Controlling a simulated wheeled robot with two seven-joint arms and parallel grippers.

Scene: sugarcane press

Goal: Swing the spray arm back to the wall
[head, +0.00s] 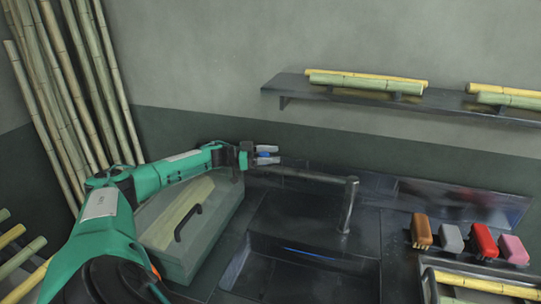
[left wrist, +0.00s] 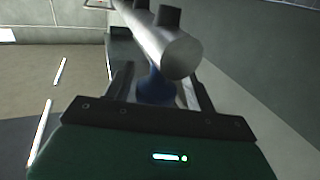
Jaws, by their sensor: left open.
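The spray arm (head: 310,174) is a grey metal tube reaching left from the top of an upright post (head: 347,208) behind the sink. Its free end lies just below and beside my left gripper (head: 266,155). In the left wrist view the tube (left wrist: 160,38) runs down to a round end close to the fingers of my left gripper (left wrist: 160,90), which stand apart. Something blue shows between the fingers. I cannot tell whether a finger touches the tube. The wall (head: 180,125) is behind. My right gripper is not in view.
A dark sink (head: 290,262) lies below the spray arm. A green box with a black handle (head: 190,222) stands under my left arm. Several brushes (head: 483,240) sit at the right. Bamboo poles (head: 75,90) lean at the left; a shelf (head: 290,84) holds cane.

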